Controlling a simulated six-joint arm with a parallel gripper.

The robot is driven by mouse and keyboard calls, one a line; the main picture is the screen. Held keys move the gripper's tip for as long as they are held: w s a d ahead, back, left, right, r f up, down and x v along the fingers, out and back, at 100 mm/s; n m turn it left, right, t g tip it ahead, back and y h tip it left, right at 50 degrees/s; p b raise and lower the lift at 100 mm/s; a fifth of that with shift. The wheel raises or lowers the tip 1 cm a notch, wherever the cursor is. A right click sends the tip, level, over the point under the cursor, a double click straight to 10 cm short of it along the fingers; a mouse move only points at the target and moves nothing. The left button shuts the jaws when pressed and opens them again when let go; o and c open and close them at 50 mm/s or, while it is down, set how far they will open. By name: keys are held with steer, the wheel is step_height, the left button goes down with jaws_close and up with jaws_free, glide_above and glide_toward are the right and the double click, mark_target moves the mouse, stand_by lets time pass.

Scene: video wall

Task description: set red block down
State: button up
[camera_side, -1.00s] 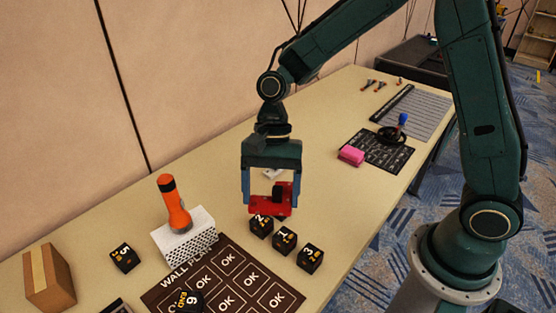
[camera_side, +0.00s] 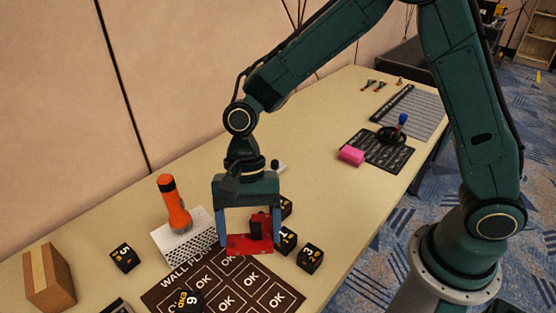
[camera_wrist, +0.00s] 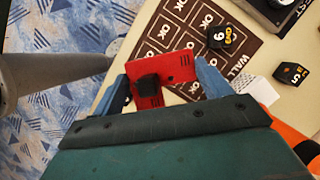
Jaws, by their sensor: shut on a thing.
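The red block (camera_side: 240,246) is a flat red piece with a black knob on its face. My gripper (camera_side: 249,239) is shut on it, with one blue finger at each end of the block. In the side view it hangs at the far edge of the brown wall plan mat (camera_side: 222,290), in front of the black numbered cubes. The wrist view also shows the red block (camera_wrist: 176,68) between the fingers, with the mat (camera_wrist: 188,20) beyond it. I cannot tell how high above the table it is.
Black cubes 3 (camera_side: 310,257) and 1 (camera_side: 286,240) stand to the right, another partly hidden behind my gripper. Cube 6 (camera_side: 187,301) lies on the mat, cube 5 (camera_side: 125,257) left. Several OK squares are bare.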

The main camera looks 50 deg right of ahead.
glide_above(256, 293)
steer(key=w+d, duration=0.1)
step_height(256, 293, down, 14)
steer(key=shift+f, duration=0.15)
steer(key=shift+f, duration=1.9)
steer(key=shift+f, duration=0.15)
steer(key=o, duration=1.1)
steer(key=shift+o, duration=0.2)
steer(key=v, duration=1.2)
steer(key=shift+r, duration=0.2)
